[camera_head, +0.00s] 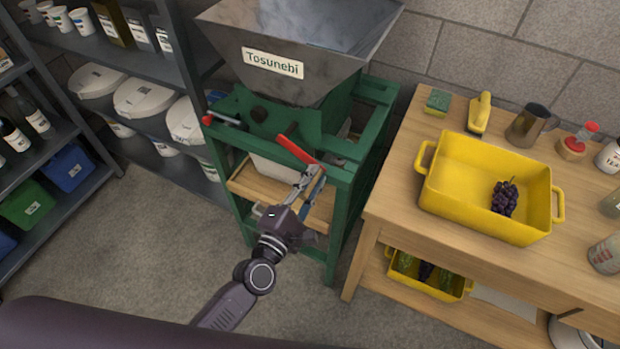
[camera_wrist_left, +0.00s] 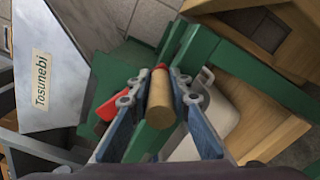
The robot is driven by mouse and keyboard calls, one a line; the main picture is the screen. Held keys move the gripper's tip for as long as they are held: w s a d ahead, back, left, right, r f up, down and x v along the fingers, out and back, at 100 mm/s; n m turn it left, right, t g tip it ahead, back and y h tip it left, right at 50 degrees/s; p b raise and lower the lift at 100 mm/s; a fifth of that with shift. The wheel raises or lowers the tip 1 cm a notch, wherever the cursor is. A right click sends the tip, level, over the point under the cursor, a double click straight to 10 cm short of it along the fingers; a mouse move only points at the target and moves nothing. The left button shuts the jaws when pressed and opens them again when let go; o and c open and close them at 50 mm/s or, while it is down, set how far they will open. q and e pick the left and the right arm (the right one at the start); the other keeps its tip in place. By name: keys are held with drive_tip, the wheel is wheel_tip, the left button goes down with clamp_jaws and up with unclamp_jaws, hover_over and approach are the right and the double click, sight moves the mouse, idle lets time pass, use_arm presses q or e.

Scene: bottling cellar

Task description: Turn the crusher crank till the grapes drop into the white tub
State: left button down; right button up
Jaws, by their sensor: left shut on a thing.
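The crusher has a grey metal hopper (camera_head: 300,40) labelled "Tosunebi" on a green frame (camera_head: 345,180). Its red crank arm (camera_head: 297,150) sticks out at the front and points down to the right. My left gripper (camera_head: 311,180) is at the crank's end. In the left wrist view, its fingers (camera_wrist_left: 160,105) are shut on the wooden crank handle (camera_wrist_left: 161,98). The white tub (camera_head: 278,170) stands under the hopper, partly hidden by the frame and gripper; it also shows in the left wrist view (camera_wrist_left: 222,108). I see no grapes in the visible part of the hopper or tub. My right gripper is not in view.
A wooden table (camera_head: 400,190) on the right holds a yellow crate (camera_head: 465,205) with a dark grape bunch (camera_head: 505,197), a sponge, a brush and a jug. Shelves (camera_head: 150,55) with tubs and bottles stand left. The floor (camera_head: 130,240) in front is clear.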

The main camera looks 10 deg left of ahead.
use_arm(q)
drive_tip(key=shift+s+d+r+n, duration=0.1)
drive_tip(key=shift+d+r+n, duration=0.25)
drive_tip(key=shift+r+n, duration=0.3)
drive_tip(key=shift+r+p, duration=0.15)
drive_tip(key=shift+p, duration=0.15)
drive_tip(key=c, duration=1.8)
unclamp_jaws()
drive_tip(key=shift+o, duration=0.2)
drive_tip(key=shift+s+a, duration=0.25)
drive_tip(key=shift+s, duration=0.2)
drive_tip(key=v, duration=1.1)
